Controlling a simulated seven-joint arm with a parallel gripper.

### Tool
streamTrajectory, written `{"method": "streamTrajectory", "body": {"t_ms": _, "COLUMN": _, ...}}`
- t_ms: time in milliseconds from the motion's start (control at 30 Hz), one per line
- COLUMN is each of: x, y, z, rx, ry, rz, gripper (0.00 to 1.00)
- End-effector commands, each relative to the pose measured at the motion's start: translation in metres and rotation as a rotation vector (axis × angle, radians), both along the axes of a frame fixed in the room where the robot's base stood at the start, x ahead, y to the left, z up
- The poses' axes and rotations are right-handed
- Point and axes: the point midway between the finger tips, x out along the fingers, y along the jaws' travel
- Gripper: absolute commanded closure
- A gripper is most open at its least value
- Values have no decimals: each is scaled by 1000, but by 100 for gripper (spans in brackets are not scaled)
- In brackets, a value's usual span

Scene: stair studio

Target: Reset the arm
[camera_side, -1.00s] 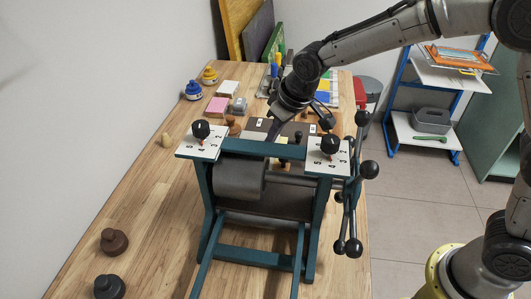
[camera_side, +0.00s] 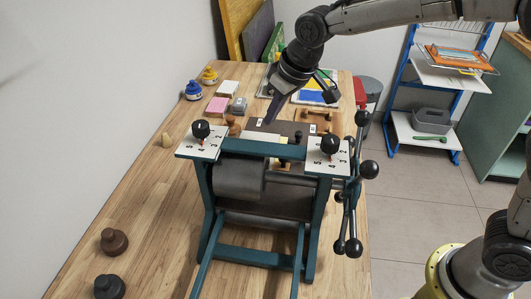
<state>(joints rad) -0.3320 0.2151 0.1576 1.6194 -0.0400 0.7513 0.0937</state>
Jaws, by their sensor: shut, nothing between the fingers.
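My gripper (camera_side: 270,112) is shut and empty. It hangs from my arm above the far end of the wooden table, pointing down and a little left. Its fingertips are above and behind the teal-framed press (camera_side: 264,148), over the dark bed plate with a pale sheet (camera_side: 262,136). It is apart from the press's frame.
The press has dial knobs at left (camera_side: 200,130) and right (camera_side: 330,145), and a spoked handwheel (camera_side: 352,195) on its right. Dark knobbed weights (camera_side: 114,241) sit front left. A blue shelf (camera_side: 430,100) stands right.

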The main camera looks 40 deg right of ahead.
Motion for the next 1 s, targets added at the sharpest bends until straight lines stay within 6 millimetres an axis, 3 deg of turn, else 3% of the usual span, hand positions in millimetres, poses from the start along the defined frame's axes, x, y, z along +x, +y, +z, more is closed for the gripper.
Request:
{"method": "streamTrajectory", "body": {"t_ms": 167, "x": 1, "y": -6, "z": 5, "rx": 3, "ry": -10, "rz": -12, "gripper": 100}}
{"method": "streamTrajectory", "body": {"t_ms": 267, "x": 1, "y": -19, "z": 33, "rx": 20, "ry": -63, "rz": -38, "gripper": 100}}
{"method": "streamTrajectory", "body": {"t_ms": 367, "x": -17, "y": -44, "z": 68, "rx": 38, "ry": -122, "rz": -79, "gripper": 100}}
{"method": "streamTrajectory", "body": {"t_ms": 500, "x": -66, "y": -85, "z": 103, "rx": 51, "ry": -180, "rz": -142, "gripper": 100}}
{"method": "streamTrajectory", "body": {"t_ms": 667, "x": -134, "y": -121, "z": 117, "rx": 53, "ry": -218, "rz": -204, "gripper": 100}}
{"method": "streamTrajectory", "body": {"t_ms": 833, "x": -212, "y": -147, "z": 103, "rx": 47, "ry": -228, "rz": -258, "gripper": 100}}
{"method": "streamTrajectory", "body": {"t_ms": 1000, "x": -275, "y": -157, "z": 64, "rx": 33, "ry": -192, "rz": -284, "gripper": 100}}
